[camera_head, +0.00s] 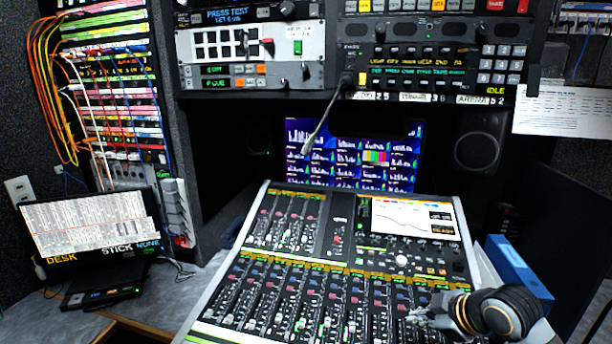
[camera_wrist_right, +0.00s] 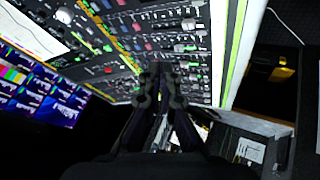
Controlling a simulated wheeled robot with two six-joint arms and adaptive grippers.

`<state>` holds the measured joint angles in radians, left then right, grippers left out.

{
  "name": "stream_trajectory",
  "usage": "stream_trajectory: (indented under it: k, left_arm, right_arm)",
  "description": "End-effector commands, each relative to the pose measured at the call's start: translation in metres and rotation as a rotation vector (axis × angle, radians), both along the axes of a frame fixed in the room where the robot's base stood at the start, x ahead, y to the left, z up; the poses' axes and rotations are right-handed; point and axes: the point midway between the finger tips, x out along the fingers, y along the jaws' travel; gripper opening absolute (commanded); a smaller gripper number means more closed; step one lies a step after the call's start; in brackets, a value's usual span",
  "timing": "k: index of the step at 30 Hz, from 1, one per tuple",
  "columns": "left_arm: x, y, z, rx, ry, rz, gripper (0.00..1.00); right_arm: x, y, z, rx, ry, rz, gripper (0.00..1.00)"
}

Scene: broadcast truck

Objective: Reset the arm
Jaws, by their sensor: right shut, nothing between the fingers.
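My right gripper (camera_head: 424,317) is at the lower right of the head view, over the right front part of the mixing console (camera_head: 345,262). My dark wrist is just right of it. In the right wrist view the dark fingers of the gripper (camera_wrist_right: 158,72) are together and hold nothing, with the console's faders and knobs (camera_wrist_right: 150,30) behind them. I cannot tell how far the fingertips are from the console surface. My left gripper is not in view.
A gooseneck microphone (camera_head: 325,120) hangs before the lit monitor (camera_head: 350,160). A blue box (camera_head: 518,265) stands right of the console. A small screen (camera_head: 92,222) is on the desk at left, beside a cable-filled patch rack (camera_head: 108,90). Bare desk (camera_head: 185,300) shows left of the console.

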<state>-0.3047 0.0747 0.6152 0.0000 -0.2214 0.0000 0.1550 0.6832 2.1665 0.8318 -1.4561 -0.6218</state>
Motion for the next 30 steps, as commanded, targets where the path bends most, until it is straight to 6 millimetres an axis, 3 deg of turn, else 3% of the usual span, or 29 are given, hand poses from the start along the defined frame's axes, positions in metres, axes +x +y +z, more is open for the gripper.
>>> stream_trajectory:
  k: [1, 3, 6, 12, 18, 23, 30]
  left_arm:
    - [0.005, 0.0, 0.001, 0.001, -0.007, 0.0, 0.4]
    - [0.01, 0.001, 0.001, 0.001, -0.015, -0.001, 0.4]
    - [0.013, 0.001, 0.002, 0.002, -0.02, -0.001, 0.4]
    - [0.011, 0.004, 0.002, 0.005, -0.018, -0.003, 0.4]
    - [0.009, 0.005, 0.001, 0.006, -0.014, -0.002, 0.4]
    - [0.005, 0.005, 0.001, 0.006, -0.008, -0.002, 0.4]
    - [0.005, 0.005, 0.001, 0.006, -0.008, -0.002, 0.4]
  right_arm:
    - [-0.021, 0.013, -0.035, 0.036, 0.063, -0.071, 0.0]
    - [-0.049, 0.02, -0.071, 0.068, 0.134, -0.196, 0.0]
    - [-0.087, 0.024, -0.108, 0.101, 0.214, -0.364, 0.0]
    - [-0.155, 0.021, -0.149, 0.137, 0.33, -0.666, 0.0]
    - [-0.217, 0.009, -0.172, 0.134, 0.412, -0.948, 0.0]
    - [-0.201, 0.003, -0.228, 0.122, 0.425, -0.941, 0.0]
    - [-0.202, -0.007, -0.326, 0.106, 0.462, -0.953, 0.0]
